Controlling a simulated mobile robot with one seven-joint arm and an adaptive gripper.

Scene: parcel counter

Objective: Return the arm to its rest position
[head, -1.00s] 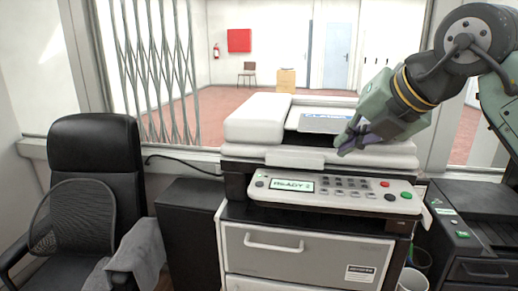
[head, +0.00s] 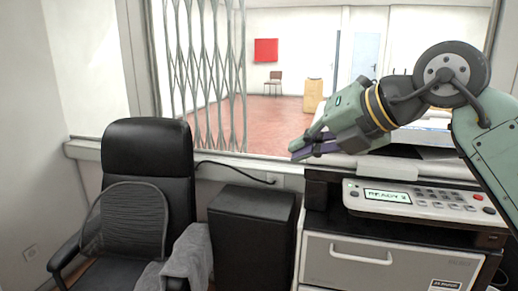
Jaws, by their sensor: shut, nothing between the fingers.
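My gripper (head: 298,152) is in the head view, at the end of my green arm that reaches in from the right. It points left and slightly down, in front of the window and over the left end of the copier (head: 340,161). Its fingers are together and hold nothing. The arm hides much of the copier's top. I cannot tell how far the gripper is above or in front of the copier.
A black office chair (head: 148,165) with a grey cloth (head: 189,258) stands at the left. A black cabinet (head: 250,235) stands between it and the copier. A window with a folding metal grille (head: 205,70) is behind. The air above the chair and cabinet is clear.

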